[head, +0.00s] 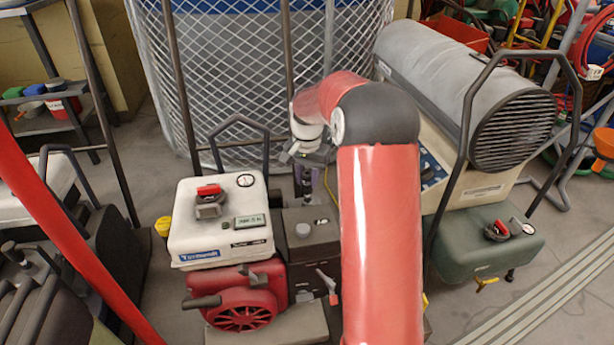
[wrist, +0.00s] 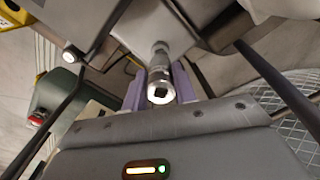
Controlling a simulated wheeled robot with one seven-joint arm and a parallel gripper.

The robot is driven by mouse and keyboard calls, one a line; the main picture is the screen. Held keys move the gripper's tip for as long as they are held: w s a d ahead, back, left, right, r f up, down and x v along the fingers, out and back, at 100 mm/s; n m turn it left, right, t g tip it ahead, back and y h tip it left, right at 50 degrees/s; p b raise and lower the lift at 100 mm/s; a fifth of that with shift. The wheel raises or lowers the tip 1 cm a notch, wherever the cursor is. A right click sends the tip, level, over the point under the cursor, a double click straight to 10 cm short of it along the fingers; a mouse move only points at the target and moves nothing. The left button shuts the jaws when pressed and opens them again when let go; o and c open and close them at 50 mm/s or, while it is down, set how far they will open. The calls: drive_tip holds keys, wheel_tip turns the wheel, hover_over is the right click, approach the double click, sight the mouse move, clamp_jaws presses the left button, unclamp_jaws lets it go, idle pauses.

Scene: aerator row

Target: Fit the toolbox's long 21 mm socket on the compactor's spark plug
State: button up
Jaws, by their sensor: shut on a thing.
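My gripper (wrist: 160,88) is shut on a shiny metal socket (wrist: 159,70). Its purple fingers close on both sides of the socket, and its square drive opening faces the wrist camera. In the head view my gripper (head: 306,182) is small, at the end of my red arm, over the back of a machine with a white tank (head: 215,215) and a red engine (head: 245,297). The socket's far end is hidden in the wrist view, so I cannot tell whether it touches anything. I cannot make out a spark plug or a toolbox.
A wire mesh cage (head: 235,80) stands close behind my gripper. A grey cylindrical heater (head: 465,95) and a green tank (head: 485,240) are to the right. A dark handlebar (head: 240,122) rises near the white tank. Clear floor (head: 560,225) shows at the right.

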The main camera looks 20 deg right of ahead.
drive_tip(key=shift+f+b, duration=0.8)
drive_tip(key=shift+f, duration=0.6)
drive_tip(key=o, duration=1)
drive_tip(key=shift+o, duration=0.2)
wheel_tip(320, 180, up, 7)
drive_tip(key=p, duration=0.5)
drive_tip(key=shift+p, duration=0.35)
